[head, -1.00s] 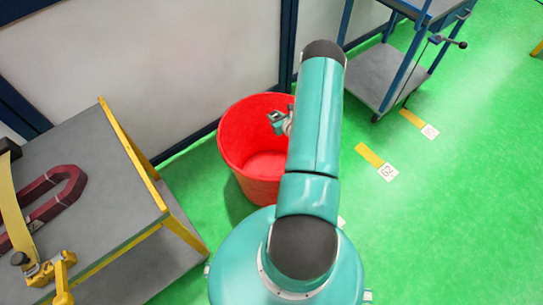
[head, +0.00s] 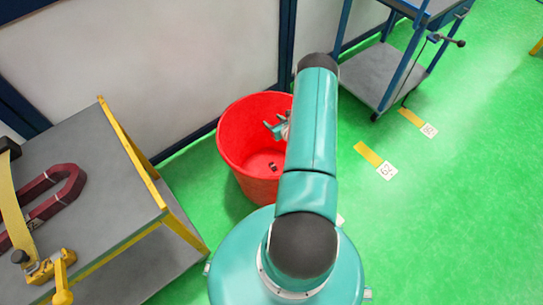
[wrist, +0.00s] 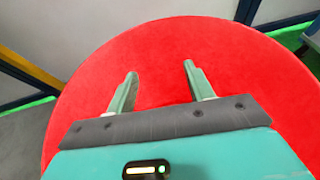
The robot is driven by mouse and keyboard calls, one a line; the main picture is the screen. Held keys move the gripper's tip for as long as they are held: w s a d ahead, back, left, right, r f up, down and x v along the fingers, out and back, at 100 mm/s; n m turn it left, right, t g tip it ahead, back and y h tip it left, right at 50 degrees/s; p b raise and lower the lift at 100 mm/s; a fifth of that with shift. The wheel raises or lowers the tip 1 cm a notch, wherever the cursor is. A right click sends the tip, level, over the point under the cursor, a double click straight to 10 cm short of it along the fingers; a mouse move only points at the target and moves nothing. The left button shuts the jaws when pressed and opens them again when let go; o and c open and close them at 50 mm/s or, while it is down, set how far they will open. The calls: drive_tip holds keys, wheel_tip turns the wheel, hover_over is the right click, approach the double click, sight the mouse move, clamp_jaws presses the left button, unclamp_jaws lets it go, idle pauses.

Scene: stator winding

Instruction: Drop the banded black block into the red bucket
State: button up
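The red bucket (head: 228,143) stands on the green floor in the middle of the head view, beside the grey table. The banded black block (head: 272,166) is a small dark piece with a light band, lying inside the bucket on its bottom. My gripper (head: 273,128) is over the bucket's opening, its fingers apart and empty. In the wrist view the gripper (wrist: 160,76) shows two spread fingers with only red bucket surface (wrist: 230,50) behind them. The block does not show in the wrist view.
A grey table (head: 95,160) with yellow edges stands at left, bearing a dark red horseshoe magnet (head: 50,196) and a yellow clamp (head: 45,268). A blue-framed cart (head: 375,75) stands at the back right. A wall is behind the bucket.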

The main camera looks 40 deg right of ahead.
drive_tip(key=shift+s, duration=0.1)
drive_tip(key=v, duration=1.3)
drive_tip(key=shift+s+r, duration=0.2)
drive_tip(key=shift+r, duration=0.05)
drive_tip(key=shift+a, duration=0.1)
drive_tip(key=shift+r, duration=0.1)
